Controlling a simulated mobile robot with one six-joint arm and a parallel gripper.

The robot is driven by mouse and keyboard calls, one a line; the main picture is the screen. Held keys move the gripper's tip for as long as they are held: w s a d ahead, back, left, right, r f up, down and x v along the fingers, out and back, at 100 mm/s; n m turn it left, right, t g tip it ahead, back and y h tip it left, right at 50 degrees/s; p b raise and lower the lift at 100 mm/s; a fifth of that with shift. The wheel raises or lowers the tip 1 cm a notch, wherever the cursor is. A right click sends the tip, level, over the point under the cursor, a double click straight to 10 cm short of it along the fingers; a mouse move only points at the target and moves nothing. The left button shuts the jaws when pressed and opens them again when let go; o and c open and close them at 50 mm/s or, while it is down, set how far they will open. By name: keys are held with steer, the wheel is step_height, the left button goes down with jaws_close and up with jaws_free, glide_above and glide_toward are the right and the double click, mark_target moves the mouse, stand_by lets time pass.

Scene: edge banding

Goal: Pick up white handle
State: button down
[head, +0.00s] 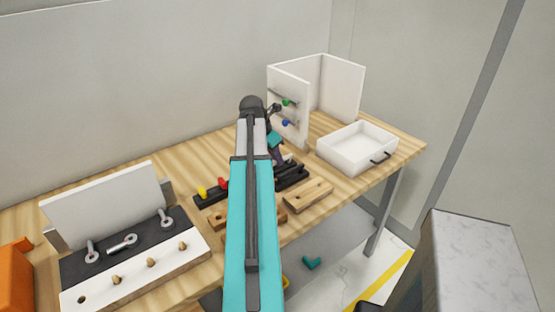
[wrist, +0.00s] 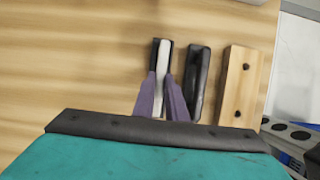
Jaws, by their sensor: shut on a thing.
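The white handle (wrist: 164,60) is a slim bar standing out from the wooden table top in the wrist view, with a dark part along its left side and top. My gripper (wrist: 161,80) has its two purple fingers on either side of the handle, shut on it. The fingers cover part of the handle's lower end. In the head view my gripper (head: 279,158) is low among the parts on the table, and my arm hides much of that area. I cannot tell whether the handle still touches the table.
A black handle (wrist: 199,80) lies close to the right, then a wooden block (wrist: 240,85) with dark holes. A white drawer (head: 356,150) and an upright white cabinet (head: 340,88) stand at the back right. A board with hardware (head: 125,243) sits front left.

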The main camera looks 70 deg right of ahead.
step_height(320, 180, up, 10)
steer(key=b, duration=0.2)
stand_by(0.5)
stand_by(0.6)
